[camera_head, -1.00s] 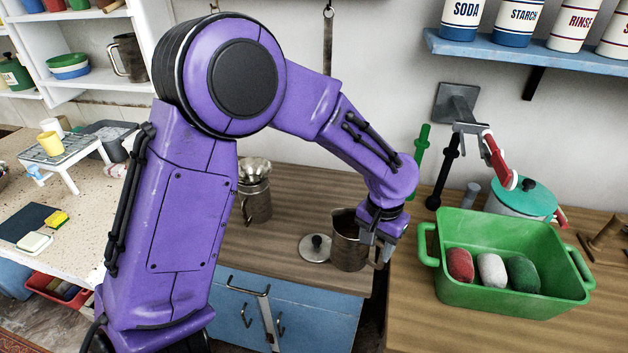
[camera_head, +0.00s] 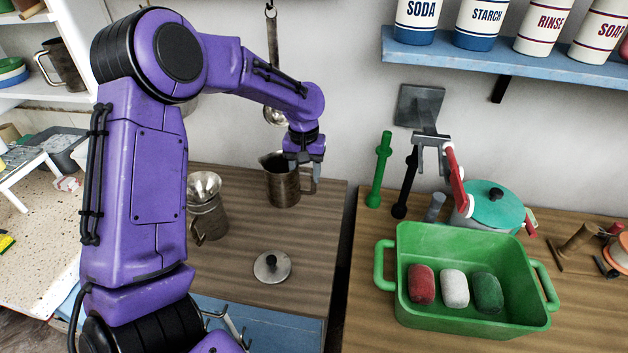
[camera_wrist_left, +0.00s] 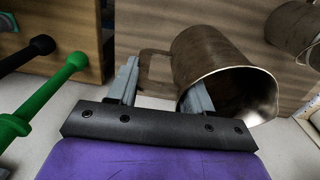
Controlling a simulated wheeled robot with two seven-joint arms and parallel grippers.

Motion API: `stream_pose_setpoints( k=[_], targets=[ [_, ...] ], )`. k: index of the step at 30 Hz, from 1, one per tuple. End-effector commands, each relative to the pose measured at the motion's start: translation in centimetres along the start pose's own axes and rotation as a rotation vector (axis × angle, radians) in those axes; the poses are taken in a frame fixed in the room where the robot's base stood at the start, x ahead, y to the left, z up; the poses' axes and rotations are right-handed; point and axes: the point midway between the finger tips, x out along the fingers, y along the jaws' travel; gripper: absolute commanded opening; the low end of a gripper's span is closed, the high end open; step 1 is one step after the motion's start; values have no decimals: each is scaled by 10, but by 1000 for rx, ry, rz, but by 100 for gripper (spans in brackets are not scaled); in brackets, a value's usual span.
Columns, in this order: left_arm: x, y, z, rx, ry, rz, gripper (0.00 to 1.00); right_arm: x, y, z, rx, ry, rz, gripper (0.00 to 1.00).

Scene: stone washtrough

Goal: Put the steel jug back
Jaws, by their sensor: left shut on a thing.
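The steel jug (camera_head: 281,188), a brownish metal jug with an open top, is upright over the back of the brown wooden counter (camera_head: 240,290). My left gripper (camera_head: 304,167) is shut on its handle at the right side. In the left wrist view, the jug (camera_wrist_left: 190,60) shows its open mouth, and its handle passes between the fingers of my left gripper (camera_wrist_left: 160,85). I cannot tell whether the jug's base touches the counter. A round lid with a black knob (camera_head: 272,266) lies on the counter in front of it. My right gripper is not in view.
A second metal jug (camera_head: 207,218) with a funnel-like top stands left of the held one. A ladle (camera_head: 274,115) hangs on the wall behind. Right, beyond a gap, are a green tub (camera_head: 470,320) and a teal-lidded pot (camera_head: 495,205). Counter around the lid is clear.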

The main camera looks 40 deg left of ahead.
Motion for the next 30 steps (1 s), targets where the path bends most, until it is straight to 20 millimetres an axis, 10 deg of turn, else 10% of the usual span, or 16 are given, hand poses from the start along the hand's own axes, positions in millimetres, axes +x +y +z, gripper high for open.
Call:
stream_pose_setpoints(
  k=[13, 30],
  targets=[
    [62, 17, -56, 5, 0, -1, 0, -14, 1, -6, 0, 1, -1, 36],
    [98, 17, -56, 6, 1, -1, 0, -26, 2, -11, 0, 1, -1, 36]
  ],
)
